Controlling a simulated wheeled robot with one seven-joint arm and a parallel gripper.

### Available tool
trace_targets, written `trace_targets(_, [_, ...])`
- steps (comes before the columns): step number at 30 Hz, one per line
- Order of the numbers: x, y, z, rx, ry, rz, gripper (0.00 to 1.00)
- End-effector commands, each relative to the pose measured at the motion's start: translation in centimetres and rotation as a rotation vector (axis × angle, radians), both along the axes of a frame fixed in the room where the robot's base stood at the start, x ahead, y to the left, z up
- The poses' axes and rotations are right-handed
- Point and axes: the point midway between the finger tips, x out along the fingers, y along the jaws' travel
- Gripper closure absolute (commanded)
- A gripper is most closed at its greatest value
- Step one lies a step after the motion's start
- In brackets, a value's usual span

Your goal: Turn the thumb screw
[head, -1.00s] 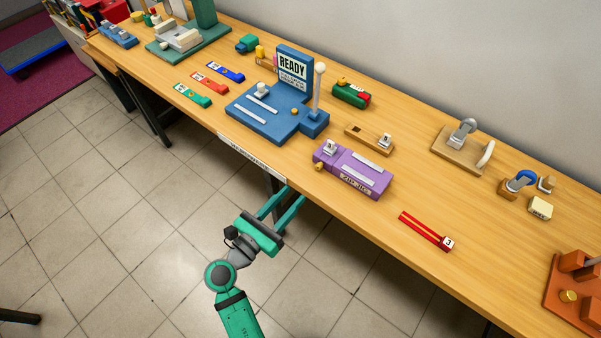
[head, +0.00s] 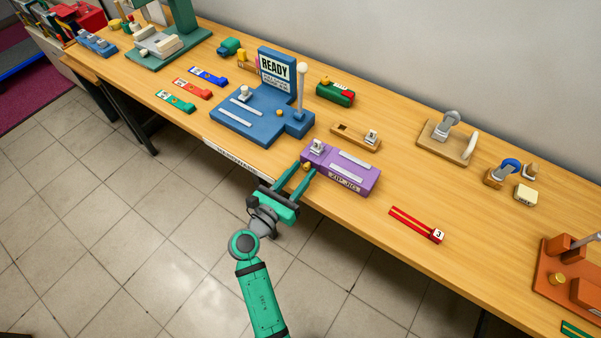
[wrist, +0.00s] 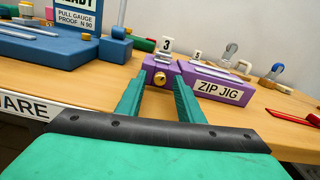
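A purple jig (head: 356,173) labelled ZIP JIG stands near the front edge of the bench, and also shows in the wrist view (wrist: 196,75). A small brass thumb screw (wrist: 160,79) sticks out of its left front end; it also shows in the head view (head: 306,167). My gripper (head: 307,170) is open in front of the jig. In the wrist view its green fingertips (wrist: 159,84) stand apart, with the screw between them in the picture. I cannot tell whether the tips reach around the screw; no contact shows.
A blue fixture (head: 255,124) with a READY sign stands to the left. A wooden block (head: 357,137) lies behind the jig. A red strip (head: 412,222) lies to the right.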

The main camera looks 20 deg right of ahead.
Motion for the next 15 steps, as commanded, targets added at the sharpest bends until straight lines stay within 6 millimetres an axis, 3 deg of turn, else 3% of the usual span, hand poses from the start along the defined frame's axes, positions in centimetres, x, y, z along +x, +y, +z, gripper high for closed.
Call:
trace_targets(4, [-0.02,0.02,-0.01,0.0,0.0,0.0,0.66])
trace_targets(8, [-0.01,0.04,0.0,0.0,0.0,0.0,0.97])
trace_targets(9, [-0.01,0.04,0.0,0.0,0.0,0.001,1.0])
trace_targets(15, [0.01,0.12,0.0,0.013,-0.016,0.002,1.0])
